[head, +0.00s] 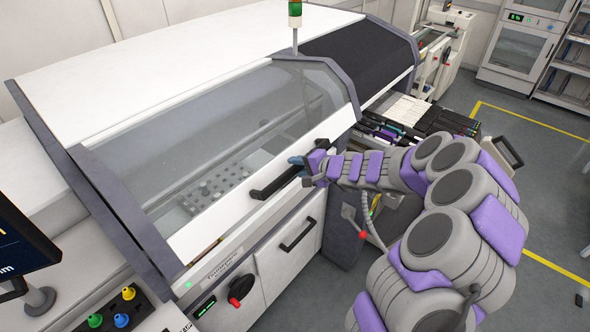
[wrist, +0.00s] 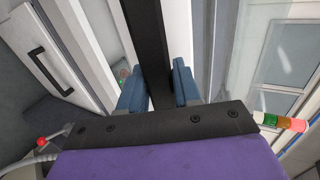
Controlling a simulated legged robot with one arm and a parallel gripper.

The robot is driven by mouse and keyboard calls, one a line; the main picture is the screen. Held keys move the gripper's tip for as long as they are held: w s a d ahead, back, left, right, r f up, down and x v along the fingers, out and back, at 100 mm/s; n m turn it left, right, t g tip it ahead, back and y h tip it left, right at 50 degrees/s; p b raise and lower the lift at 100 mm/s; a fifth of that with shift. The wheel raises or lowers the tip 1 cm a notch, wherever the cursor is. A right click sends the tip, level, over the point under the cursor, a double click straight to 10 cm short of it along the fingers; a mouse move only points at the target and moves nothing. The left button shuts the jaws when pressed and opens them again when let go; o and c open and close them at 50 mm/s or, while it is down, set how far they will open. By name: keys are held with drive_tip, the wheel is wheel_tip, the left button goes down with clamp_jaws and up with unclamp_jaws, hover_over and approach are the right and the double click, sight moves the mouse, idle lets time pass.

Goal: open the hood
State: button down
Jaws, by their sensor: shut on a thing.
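The hood (head: 215,130) is a clear, tinted panel with a white lower edge on a long white and grey machine. It looks down or nearly down over the machine's inside; a narrow gap may show at its lower left edge. A black bar handle (head: 272,183) runs along its white front edge. My gripper (head: 300,162) is at the right end of this handle. In the wrist view the handle (wrist: 146,45) passes between the two blue fingers (wrist: 158,88), which are shut on it. The exact finger contact is partly hidden.
Below the hood are a white cabinet door with a black handle (head: 298,234) and a red rotary knob (head: 241,288). A signal tower (head: 295,14) stands on top. A feeder trolley (head: 445,120) is at the right. A monitor (head: 22,245) is at the left.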

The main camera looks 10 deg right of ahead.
wheel_tip(320, 180, up, 22)
drive_tip(key=w+a+p, duration=0.1)
drive_tip(key=p, duration=1)
drive_tip(key=shift+w+f+p, duration=0.15)
drive_tip(key=shift+f+p, duration=0.05)
drive_tip(key=shift+p, duration=0.1)
drive_tip(key=c, duration=1.1)
unclamp_jaws()
drive_tip(key=shift+a, duration=0.1)
drive_tip(key=shift+o, duration=1.1)
drive_tip(key=shift+w+f+g, duration=0.15)
drive_tip(key=shift+w+g, duration=0.15)
drive_tip(key=shift+w, duration=0.05)
drive_tip(key=shift+s+a, duration=0.1)
drive_tip(key=shift+s, duration=0.05)
